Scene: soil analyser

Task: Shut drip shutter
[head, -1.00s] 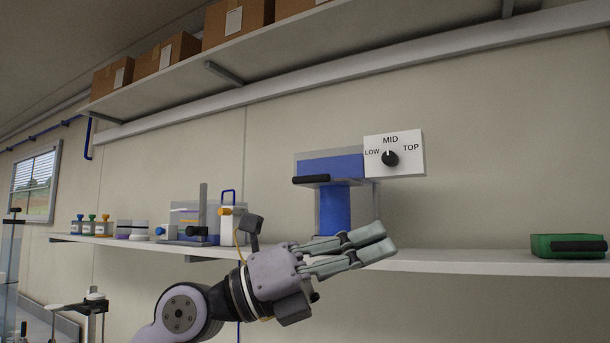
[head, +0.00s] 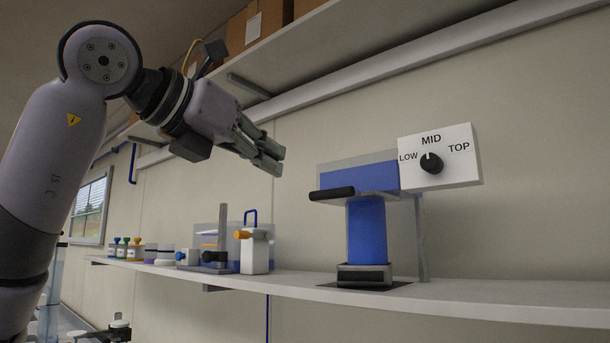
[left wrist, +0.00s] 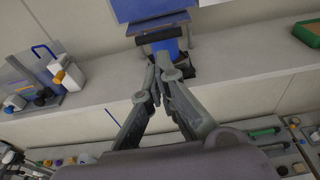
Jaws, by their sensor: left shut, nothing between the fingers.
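The soil analyser's blue tank (head: 358,176) stands on the shelf at centre right. A grey shutter plate (head: 372,196) with a black handle (head: 332,193) sticks out under the tank. A blue column (head: 367,232) runs from below the plate to a dark base (head: 364,275). My left gripper (head: 268,158) is shut and empty, raised to the upper left of the handle and apart from it in the head view. In the left wrist view the handle (left wrist: 159,36) shows beyond my fingertips (left wrist: 158,72). My right gripper is not in view.
A white dial panel (head: 440,157) marked LOW, MID and TOP adjoins the tank on the right. A white bottle (head: 255,252) and small containers stand left on the shelf (head: 480,290). A green tray (left wrist: 309,32) lies to the right. An upper shelf holds boxes.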

